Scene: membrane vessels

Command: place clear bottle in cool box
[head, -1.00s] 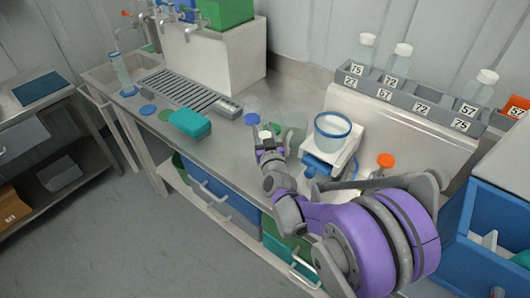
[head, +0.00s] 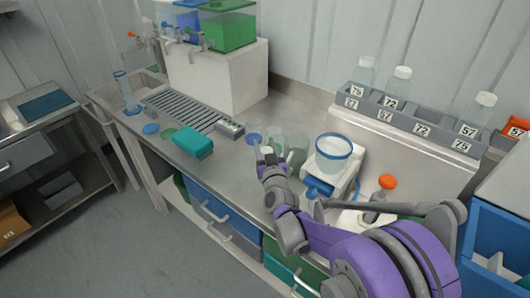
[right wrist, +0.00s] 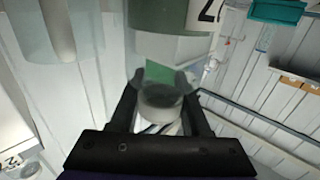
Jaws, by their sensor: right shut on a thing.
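My right gripper (head: 267,155) is over the bench beside the clear cups. In the right wrist view its fingers (right wrist: 160,92) are shut on a small clear, round-ended thing (right wrist: 160,103), which seems to be the clear bottle's top; the rest is hard to make out. The blue open box at the right edge (head: 482,222), seemingly the cool box, is partly cut off and stands well away from the gripper. My left gripper is not in view.
A clear greenish cup (head: 298,150) and a blue-rimmed beaker (head: 333,152) on a white device stand close to the gripper. An orange-capped bottle (head: 387,182) is near my arm. A grey rack (head: 405,118) with several capped bottles is behind. A teal block (head: 193,146) lies left.

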